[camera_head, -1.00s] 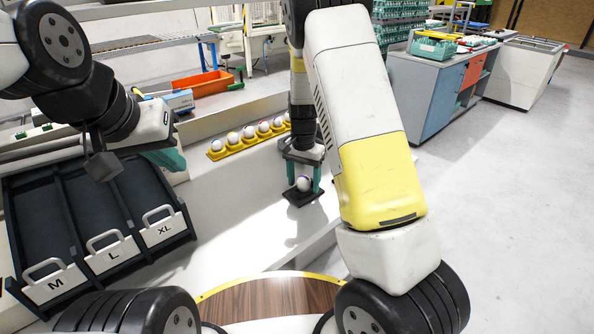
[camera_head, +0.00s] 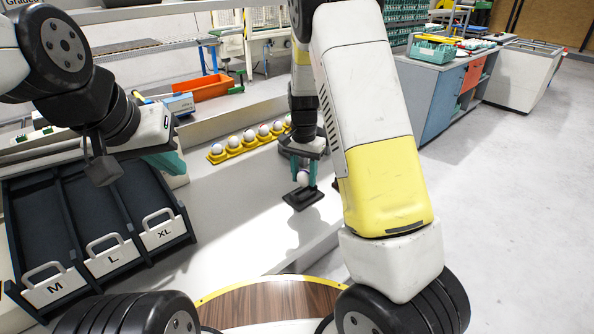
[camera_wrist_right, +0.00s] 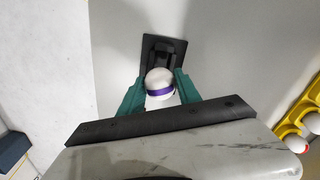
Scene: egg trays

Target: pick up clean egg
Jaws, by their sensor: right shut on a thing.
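A white egg with a purple band (camera_wrist_right: 160,84) is between the teal fingers of my right gripper (camera_wrist_right: 160,92), which is shut on it. In the head view this egg (camera_head: 303,178) shows between the fingers of my right gripper (camera_head: 304,172), just above a small black stand (camera_head: 303,198). The stand also shows in the right wrist view (camera_wrist_right: 178,48); I cannot tell whether the egg touches it. My left gripper (camera_head: 168,161) is at the left, above the black bin, and its fingertips are partly hidden.
A black bin (camera_head: 185,215) with compartments marked M, L and XL stands at the left. An orange crate (camera_head: 200,88) is at the back. The white worktop (camera_head: 230,225) between is clear.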

